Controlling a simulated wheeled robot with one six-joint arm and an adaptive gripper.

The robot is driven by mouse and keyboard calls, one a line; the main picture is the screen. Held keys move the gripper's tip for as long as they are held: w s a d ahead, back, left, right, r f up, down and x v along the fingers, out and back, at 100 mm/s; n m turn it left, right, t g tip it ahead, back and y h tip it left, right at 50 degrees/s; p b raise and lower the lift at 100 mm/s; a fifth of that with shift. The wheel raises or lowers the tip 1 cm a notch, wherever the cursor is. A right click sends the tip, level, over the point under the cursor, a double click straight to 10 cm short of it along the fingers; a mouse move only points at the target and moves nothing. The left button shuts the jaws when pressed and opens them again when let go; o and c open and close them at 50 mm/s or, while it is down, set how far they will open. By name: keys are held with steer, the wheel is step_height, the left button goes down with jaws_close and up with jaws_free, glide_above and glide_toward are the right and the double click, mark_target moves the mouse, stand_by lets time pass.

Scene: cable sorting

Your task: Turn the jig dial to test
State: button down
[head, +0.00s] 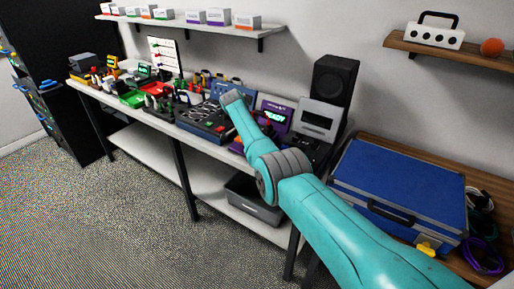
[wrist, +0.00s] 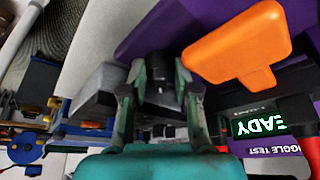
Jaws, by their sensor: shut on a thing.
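The purple test jig (head: 288,109) stands on the long bench. Its lit screen (head: 275,116) reads READY. The dial's setting labels cannot be read. An orange handle (wrist: 240,42) sits close to the right finger. In the head view my arm hides the gripper and dial.
A grey device (head: 321,118) and black speaker (head: 334,78) stand to the jig's right. A dark tray (head: 208,122) and green and red bins (head: 132,98) lie to its left. A blue case (head: 400,185) rests at the right. Open floor lies in front.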

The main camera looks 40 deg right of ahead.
stand_by(0.3)
steer(key=c, duration=0.9)
jaws_free()
steer(key=v, duration=1.2)
steer(key=shift+a, duration=0.1)
